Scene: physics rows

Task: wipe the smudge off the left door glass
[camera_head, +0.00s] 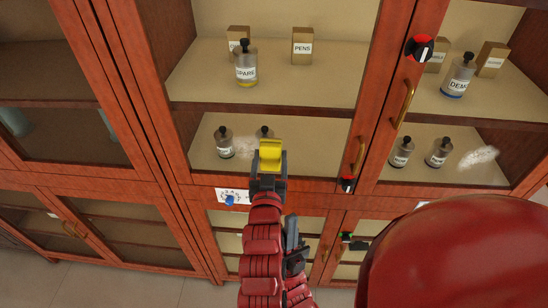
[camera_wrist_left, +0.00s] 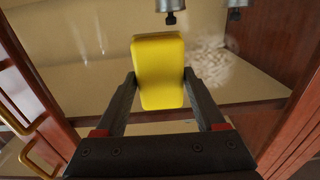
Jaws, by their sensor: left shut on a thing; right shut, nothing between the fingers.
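My left gripper (camera_head: 270,165) is shut on a yellow sponge (camera_head: 271,153), in front of the lower part of the left door glass (camera_head: 310,130). A faint whitish smudge (camera_head: 240,146) shows on that glass, just left of the sponge. In the left wrist view, the sponge (camera_wrist_left: 159,75) sits between the fingertips of my left gripper (camera_wrist_left: 160,88), and the speckled smudge (camera_wrist_left: 209,62) is right of it. I cannot tell whether the sponge touches the glass. My right gripper (camera_head: 291,228) is lower, beside my left arm, shut and empty.
A second white smudge (camera_head: 478,158) is on the right door glass. Labelled bottles (camera_head: 246,68) and boxes (camera_head: 302,46) are behind the glass. A blue knob (camera_head: 230,200) is below.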

